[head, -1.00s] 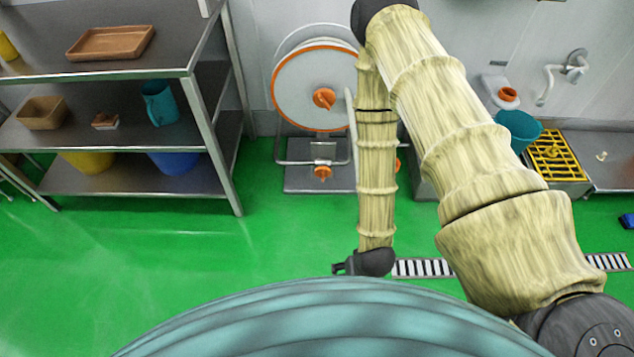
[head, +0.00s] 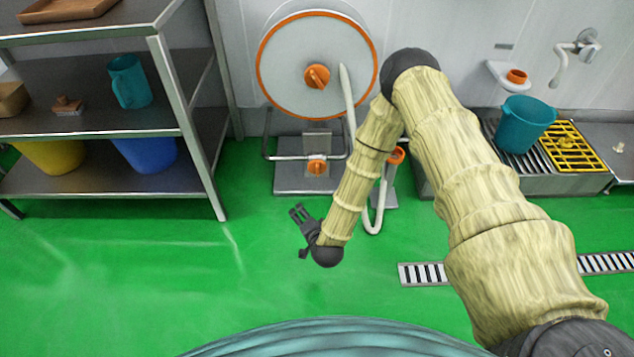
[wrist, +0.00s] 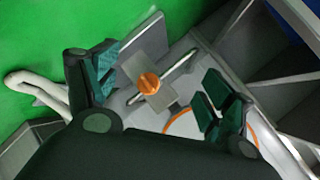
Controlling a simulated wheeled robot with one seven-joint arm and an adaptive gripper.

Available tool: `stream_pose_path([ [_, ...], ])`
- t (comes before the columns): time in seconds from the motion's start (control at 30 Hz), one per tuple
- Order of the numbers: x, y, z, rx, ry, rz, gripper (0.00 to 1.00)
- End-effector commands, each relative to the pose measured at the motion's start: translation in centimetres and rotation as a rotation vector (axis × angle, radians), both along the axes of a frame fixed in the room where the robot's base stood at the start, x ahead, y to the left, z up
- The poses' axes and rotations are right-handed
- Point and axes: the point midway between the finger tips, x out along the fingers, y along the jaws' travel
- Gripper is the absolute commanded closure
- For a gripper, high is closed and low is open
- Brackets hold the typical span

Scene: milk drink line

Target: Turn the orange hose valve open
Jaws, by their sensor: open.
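A round orange valve knob (head: 317,167) sits low on the grey mount under the hose reel. In the wrist view the orange valve knob (wrist: 149,83) shows between my two spread fingers, some way beyond them. My gripper (head: 297,213) is open and empty over the green floor, in front of the reel's base plate and apart from the knob. A larger orange hub knob (head: 317,76) is at the centre of the white hose reel (head: 290,85), which has an orange rim. The valve's turn position is too small to tell.
The white hose (head: 347,90) hangs down behind my arm, near an orange fitting (head: 397,155). A steel shelf rack (head: 190,150) stands at the left. A teal bucket (head: 524,125) stands on the sink unit at the right. The floor in front of the reel is clear.

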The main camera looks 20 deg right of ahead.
Motion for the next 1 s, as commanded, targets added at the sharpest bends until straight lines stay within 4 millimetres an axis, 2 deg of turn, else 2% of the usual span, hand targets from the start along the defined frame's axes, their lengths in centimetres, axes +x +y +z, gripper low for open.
stream_pose_path([
  [0.03,1.4,-0.3,-2.0,0.027,-0.037,-0.035,0.18],
  [0.27,7.2,-2.3,-4.6,0.155,-0.214,-0.188,0.18],
  [0.5,12.2,-5.4,-6.8,0.284,-0.404,-0.336,0.18],
  [0.7,14.8,-7.9,-7.5,0.367,-0.530,-0.421,0.18],
  [1.0,16.3,-9.3,-7.4,0.408,-0.596,-0.462,0.18],
])
